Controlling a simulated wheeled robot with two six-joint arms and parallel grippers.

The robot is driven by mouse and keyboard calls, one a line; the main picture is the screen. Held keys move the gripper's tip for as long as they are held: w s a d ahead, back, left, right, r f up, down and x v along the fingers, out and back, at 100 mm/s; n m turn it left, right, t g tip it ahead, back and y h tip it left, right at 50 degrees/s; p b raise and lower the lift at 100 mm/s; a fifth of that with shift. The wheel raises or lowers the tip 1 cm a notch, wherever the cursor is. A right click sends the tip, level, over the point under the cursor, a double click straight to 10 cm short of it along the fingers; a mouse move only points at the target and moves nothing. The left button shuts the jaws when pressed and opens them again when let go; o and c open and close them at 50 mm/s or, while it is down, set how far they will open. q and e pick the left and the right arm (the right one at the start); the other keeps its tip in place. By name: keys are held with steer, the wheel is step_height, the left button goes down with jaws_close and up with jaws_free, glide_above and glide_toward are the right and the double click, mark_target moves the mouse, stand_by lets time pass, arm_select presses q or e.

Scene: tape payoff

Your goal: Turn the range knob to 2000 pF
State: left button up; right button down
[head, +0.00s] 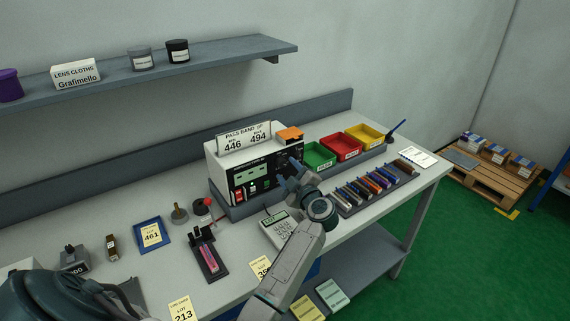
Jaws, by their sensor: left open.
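The meter (240,165) is a white box with a black front panel, a green display and small red and white controls. A sign reading PASS BAND pF 446 494 (244,137) stands on its top. My left gripper (290,178) is open at the right part of the front panel. Its fingers cover that area, so the range knob and its setting cannot be made out. Whether the fingers touch the knob cannot be told. My right gripper is not in view.
An orange block (289,134) sits on the meter's top right corner. Green (319,156), red (341,147) and yellow bins stand to the right, behind a rack of coloured strips (369,190).

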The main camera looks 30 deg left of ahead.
mark_target(281, 162)
arm_select(q)
steer(key=shift+x, duration=1.3)
steer(key=c, duration=1)
steer(key=shift+o, duration=0.2)
